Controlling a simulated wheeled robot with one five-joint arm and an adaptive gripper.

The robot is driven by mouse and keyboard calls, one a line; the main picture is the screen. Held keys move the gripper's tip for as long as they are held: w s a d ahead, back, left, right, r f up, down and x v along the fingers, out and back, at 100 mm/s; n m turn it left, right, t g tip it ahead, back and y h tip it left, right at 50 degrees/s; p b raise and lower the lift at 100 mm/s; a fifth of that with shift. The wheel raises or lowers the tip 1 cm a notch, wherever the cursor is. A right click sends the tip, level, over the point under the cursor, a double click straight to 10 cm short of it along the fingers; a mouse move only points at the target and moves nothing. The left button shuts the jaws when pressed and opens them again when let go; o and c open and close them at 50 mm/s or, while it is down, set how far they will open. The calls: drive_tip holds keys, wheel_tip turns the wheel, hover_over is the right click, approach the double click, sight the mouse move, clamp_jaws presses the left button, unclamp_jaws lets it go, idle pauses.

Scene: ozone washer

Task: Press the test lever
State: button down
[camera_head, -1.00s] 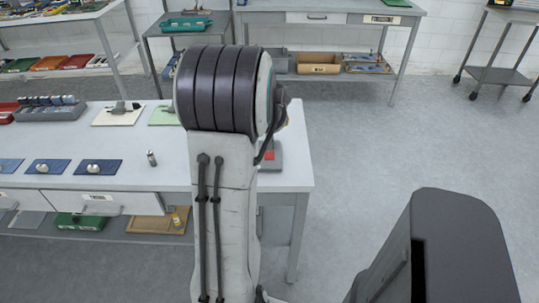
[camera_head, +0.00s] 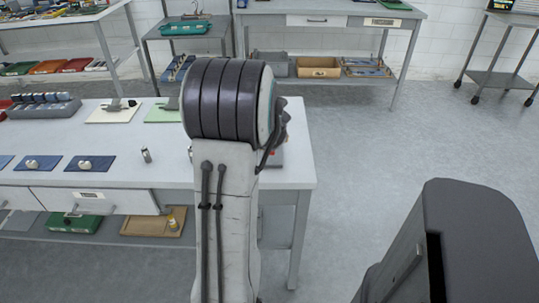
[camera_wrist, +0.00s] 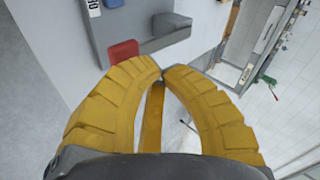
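I cannot tell for sure which part is the test lever. In the head view, a red and grey device (camera_head: 277,157) at the table's right end is mostly hidden behind my arm, as is my gripper.
The white worktable (camera_head: 130,180) holds blue mats with small round items (camera_head: 88,163), a small metal cylinder (camera_head: 146,155) and a grey rack (camera_head: 44,106). A shelf bench (camera_head: 310,18) stands behind. The floor (camera_head: 390,150) to the right of the table is clear.

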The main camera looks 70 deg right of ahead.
drive_tip(key=shift+f+b, duration=2.05)
drive_tip(key=shift+f, duration=0.05)
idle(3.3)
drive_tip(key=shift+r, duration=0.2)
idle(0.5)
drive_tip(key=shift+r+p, duration=1.2)
drive_tip(key=shift+r, duration=0.65)
drive_tip(key=shift+r, duration=0.1)
drive_tip(key=shift+r+p, duration=1.6)
drive_tip(key=shift+r, duration=0.8)
